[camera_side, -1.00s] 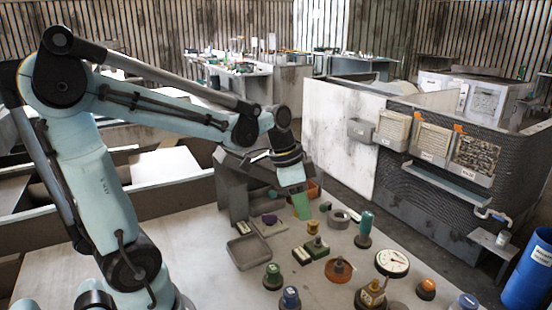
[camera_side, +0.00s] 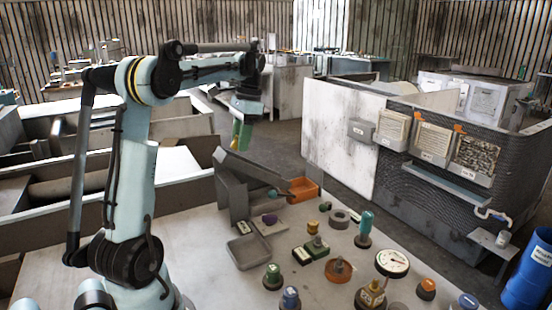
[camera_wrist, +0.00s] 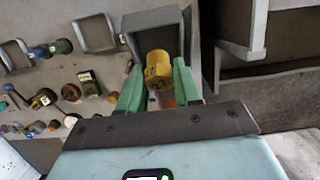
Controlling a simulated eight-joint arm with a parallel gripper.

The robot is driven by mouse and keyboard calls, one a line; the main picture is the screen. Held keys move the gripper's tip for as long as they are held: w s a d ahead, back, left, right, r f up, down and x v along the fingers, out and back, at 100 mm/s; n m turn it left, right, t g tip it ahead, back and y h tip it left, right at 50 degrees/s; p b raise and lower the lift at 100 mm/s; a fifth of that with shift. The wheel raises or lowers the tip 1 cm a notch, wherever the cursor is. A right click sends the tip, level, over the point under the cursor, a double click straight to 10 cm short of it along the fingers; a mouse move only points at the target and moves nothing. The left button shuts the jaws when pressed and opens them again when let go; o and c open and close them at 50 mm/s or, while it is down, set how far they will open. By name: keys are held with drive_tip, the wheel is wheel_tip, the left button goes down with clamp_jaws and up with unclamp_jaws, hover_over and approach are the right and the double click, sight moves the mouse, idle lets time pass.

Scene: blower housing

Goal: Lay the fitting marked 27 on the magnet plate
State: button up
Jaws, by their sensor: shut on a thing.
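My gripper (camera_side: 242,135) is raised above and behind the grey bin at the table's far edge. Its green fingers are shut on a yellow fitting (camera_wrist: 158,64), which also shows as a yellow patch in the side view (camera_side: 236,129).
A tilted grey bin (camera_side: 238,178) and an orange bin (camera_side: 304,190) stand at the far edge. An empty shallow tray (camera_side: 248,252) lies in front. Several small parts and a dial gauge (camera_side: 392,262) crowd the right side. The table's left front is clear.

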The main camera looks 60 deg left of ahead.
drive_tip(key=shift+w+x, duration=0.2)
drive_tip(key=shift+x, duration=0.75)
drive_tip(key=shift+w+x, duration=0.25)
drive_tip(key=shift+x, duration=0.75)
drive_tip(key=shift+f, duration=0.1)
drive_tip(key=o, duration=1.1)
drive_tip(key=c, duration=0.3)
drive_tip(key=shift+o, duration=0.5)
drive_tip(key=shift+s+v, duration=0.25)
drive_tip(key=shift+v, duration=0.8)
drive_tip(key=shift+o, duration=0.8)
drive_tip(key=shift+r, duration=0.45)
drive_tip(key=shift+s+v, duration=0.25)
drive_tip(key=shift+v, duration=0.85)
drive_tip(key=shift+s+v, duration=0.25)
drive_tip(key=shift+v, duration=0.85)
